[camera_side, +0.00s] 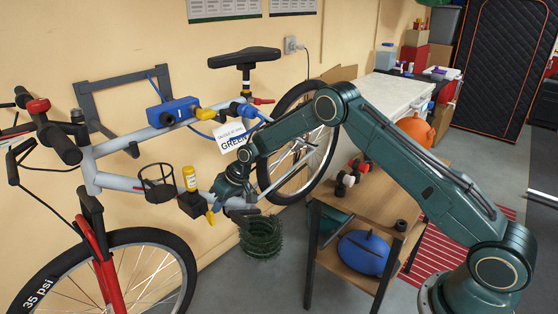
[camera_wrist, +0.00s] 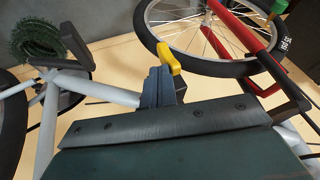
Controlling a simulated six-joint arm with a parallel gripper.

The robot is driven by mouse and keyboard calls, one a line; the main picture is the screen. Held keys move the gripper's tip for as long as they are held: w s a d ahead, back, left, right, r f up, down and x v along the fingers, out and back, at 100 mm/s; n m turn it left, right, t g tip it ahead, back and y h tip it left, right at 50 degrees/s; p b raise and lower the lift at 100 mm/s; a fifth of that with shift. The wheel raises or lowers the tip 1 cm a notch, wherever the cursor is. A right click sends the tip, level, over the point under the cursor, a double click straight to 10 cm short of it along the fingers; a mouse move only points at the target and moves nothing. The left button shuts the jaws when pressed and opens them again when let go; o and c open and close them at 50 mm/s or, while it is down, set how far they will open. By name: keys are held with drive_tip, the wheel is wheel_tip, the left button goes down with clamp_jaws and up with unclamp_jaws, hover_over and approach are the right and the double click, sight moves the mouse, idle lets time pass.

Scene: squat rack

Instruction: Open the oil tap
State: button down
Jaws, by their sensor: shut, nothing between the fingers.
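A yellow bottle (camera_side: 190,178) stands on a small black box (camera_side: 192,203) on the lower tube of the bike frame (camera_side: 120,183). A yellow lever (camera_side: 210,217) sticks out below the box and looks like the oil tap's handle. The lever also shows in the wrist view (camera_wrist: 168,57), just beyond my fingers. My gripper (camera_wrist: 157,90) is shut and empty, its fingers close beside the lever. I cannot tell whether they touch it. In the side view my gripper (camera_side: 230,201) is just right of the box, its fingertips partly hidden.
A blue unit (camera_side: 173,112) with another yellow handle (camera_side: 205,114) sits on the upper tube. A bottle cage (camera_side: 157,182) is left of the box. A dark green coil (camera_side: 261,236) lies below my gripper. A wooden cart (camera_side: 352,213) stands to the right.

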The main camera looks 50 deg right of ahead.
sight(209, 212)
drive_tip(key=shift+a+r+h, duration=0.2)
drive_tip(key=shift+a+h, duration=0.05)
drive_tip(key=shift+h, duration=0.15)
drive_tip(key=shift+a+r+n+h, duration=0.1)
drive_tip(key=shift+a+n+h, duration=0.35)
drive_tip(key=shift+h, duration=0.8)
drive_tip(key=shift+a+n+h, duration=0.15)
drive_tip(key=shift+a+h, duration=0.55)
drive_tip(key=shift+h, duration=0.6)
drive_tip(key=shift+a+r+n+h, duration=0.1)
drive_tip(key=shift+a+n+h, duration=0.35)
drive_tip(key=shift+h, duration=0.8)
drive_tip(key=shift+a+f, duration=0.25)
drive_tip(key=shift+a, duration=0.5)
drive_tip(key=shift+s+a+f, duration=0.1)
drive_tip(key=shift+a+f, duration=0.55)
drive_tip(key=shift+a, duration=0.15)
drive_tip(key=shift+r, duration=0.85)
drive_tip(key=shift+d, duration=0.2)
